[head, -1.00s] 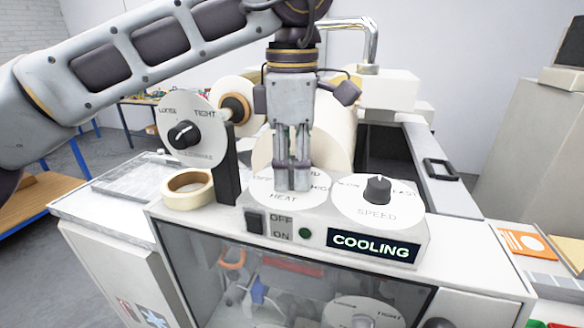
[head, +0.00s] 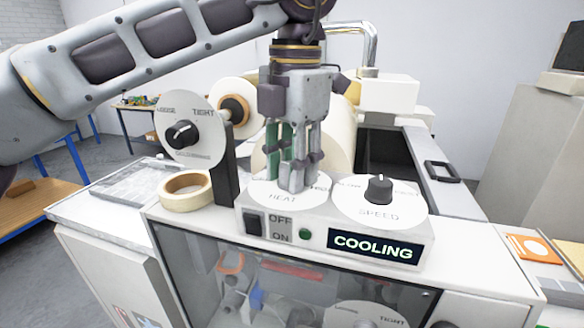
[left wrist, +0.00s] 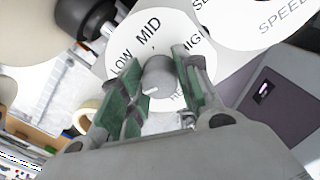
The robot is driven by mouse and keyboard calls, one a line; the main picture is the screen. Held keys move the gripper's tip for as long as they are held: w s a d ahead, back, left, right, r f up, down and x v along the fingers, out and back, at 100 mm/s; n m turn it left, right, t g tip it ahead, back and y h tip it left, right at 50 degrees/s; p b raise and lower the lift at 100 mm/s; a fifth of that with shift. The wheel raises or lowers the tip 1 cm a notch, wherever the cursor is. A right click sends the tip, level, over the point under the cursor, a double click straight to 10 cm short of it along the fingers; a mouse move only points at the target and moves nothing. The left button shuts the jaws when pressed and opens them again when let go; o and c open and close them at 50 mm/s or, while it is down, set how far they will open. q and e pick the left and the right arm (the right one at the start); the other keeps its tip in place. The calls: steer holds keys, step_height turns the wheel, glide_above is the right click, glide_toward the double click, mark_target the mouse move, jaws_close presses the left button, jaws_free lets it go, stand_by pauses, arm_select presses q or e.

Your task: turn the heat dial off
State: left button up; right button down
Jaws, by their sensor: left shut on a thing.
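The heat dial is a round white plate (head: 262,196) on top of the control box, marked HEAT. In the left wrist view its grey knob (left wrist: 158,75) sits between my fingers, with LOW, MID and HIGH printed around it. The knob's white mark points to the lower left of that view, past LOW; any label there is hidden by a finger. My left gripper (head: 293,185) points down over the dial and is shut on the knob; it also shows in the left wrist view (left wrist: 155,88). The knob is hidden in the head view. My right gripper is not in view.
The speed dial (head: 379,200) is close on the right. A black switch (head: 254,224) marked OFF and ON, a green button (head: 305,234) and a display (head: 373,246) reading COOLING are on the front. A tape roll (head: 186,191) and the LOOSE/TIGHT dial (head: 188,140) stand left.

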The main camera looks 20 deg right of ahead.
arm_select(q)
steer(key=shift+n, duration=1.7)
steer(key=o, duration=1)
steer(key=shift+r, duration=0.15)
step_height(320, 180, up, 12)
steer(key=shift+d, duration=0.15)
steer(key=shift+s, duration=0.1)
